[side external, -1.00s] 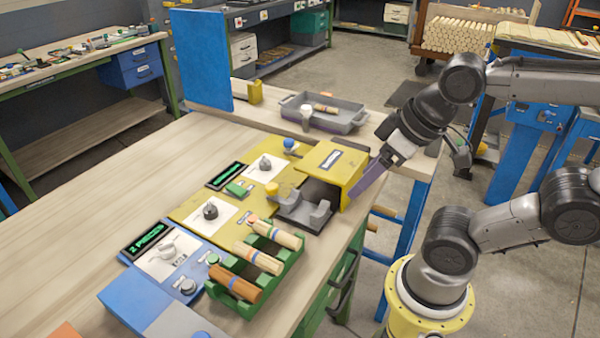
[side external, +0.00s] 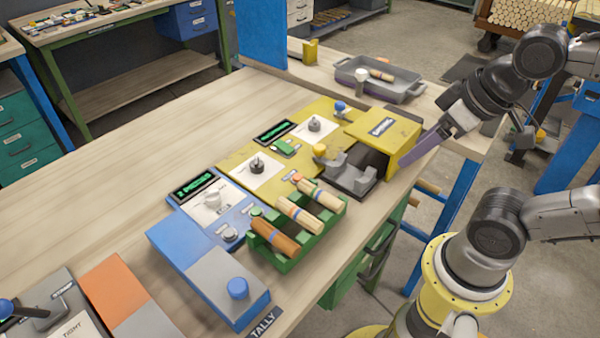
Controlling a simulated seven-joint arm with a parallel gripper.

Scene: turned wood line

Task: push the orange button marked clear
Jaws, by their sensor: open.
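An orange button (side external: 297,178) sits on the front edge of the yellow panel (side external: 231,161), just behind the green rack of turned wood pieces. It is small and partly hidden by the rack's pieces; a small label beside it is too small to read. My gripper (side external: 408,162), with long purple fingers, is open, pointing down and left. It is by the right side of the yellow hood (side external: 384,130), well to the right of the button and apart from it. The gap between the fingers is hard to see from this side.
The green rack (side external: 281,262) holds several wood pieces in front of the panel. A grey cradle (side external: 350,175) and a yellow knob (side external: 319,150) lie between button and hood. A blue panel (side external: 205,203) with a green display stands left.

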